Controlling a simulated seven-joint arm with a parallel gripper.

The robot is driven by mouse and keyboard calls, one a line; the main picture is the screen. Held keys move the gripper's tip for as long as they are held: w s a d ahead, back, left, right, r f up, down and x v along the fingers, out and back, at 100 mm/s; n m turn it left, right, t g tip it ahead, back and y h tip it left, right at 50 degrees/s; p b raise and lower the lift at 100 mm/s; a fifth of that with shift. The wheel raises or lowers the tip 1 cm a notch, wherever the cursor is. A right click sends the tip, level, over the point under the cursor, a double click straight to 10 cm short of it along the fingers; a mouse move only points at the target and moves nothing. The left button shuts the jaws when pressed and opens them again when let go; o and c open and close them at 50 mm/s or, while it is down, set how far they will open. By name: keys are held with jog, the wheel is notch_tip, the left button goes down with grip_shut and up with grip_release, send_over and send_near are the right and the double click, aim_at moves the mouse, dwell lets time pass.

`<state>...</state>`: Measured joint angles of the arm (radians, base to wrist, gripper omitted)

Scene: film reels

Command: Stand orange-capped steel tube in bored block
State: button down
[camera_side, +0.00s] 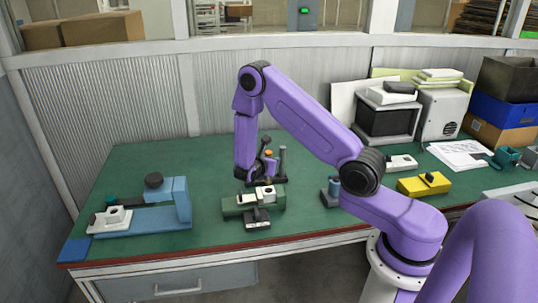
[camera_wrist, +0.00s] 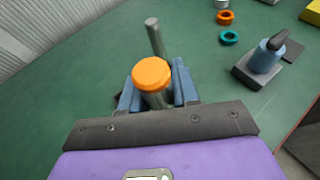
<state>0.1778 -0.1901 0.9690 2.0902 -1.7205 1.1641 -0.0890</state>
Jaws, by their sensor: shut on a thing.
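The steel tube (camera_wrist: 157,101) has an orange cap (camera_wrist: 152,72), seen from above in the wrist view. My gripper (camera_wrist: 156,93) is shut on the tube, with a blue finger on each side of it. In the side view my gripper (camera_side: 265,173) is low over the middle of the table, and the orange cap shows as a small spot (camera_side: 268,153). The tube looks roughly upright, but its lower end is hidden. A green-and-white fixture (camera_side: 238,206) stands just below my gripper in the side view. I cannot tell for certain which thing is the bored block.
A grey post (camera_wrist: 153,36) rises close beyond the tube. A blue clamp-like frame (camera_side: 181,203) stands at left. A blue cylinder on a dark base (camera_wrist: 262,58), an orange ring (camera_wrist: 225,17) and a teal ring (camera_wrist: 229,38) lie to the right. A yellow block (camera_side: 415,188) is farther right.

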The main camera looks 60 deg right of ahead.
aim_at(267, 180)
jog(key=shift+f, duration=3)
jog(key=shift+f, duration=0.6)
jog(key=c, duration=1.1)
grip_release()
jog(key=shift+a, duration=0.1)
jog(key=v, duration=1)
jog(key=shift+a+r, duration=0.15)
jog(key=shift+a, duration=0.25)
jog(key=shift+s+r, duration=0.1)
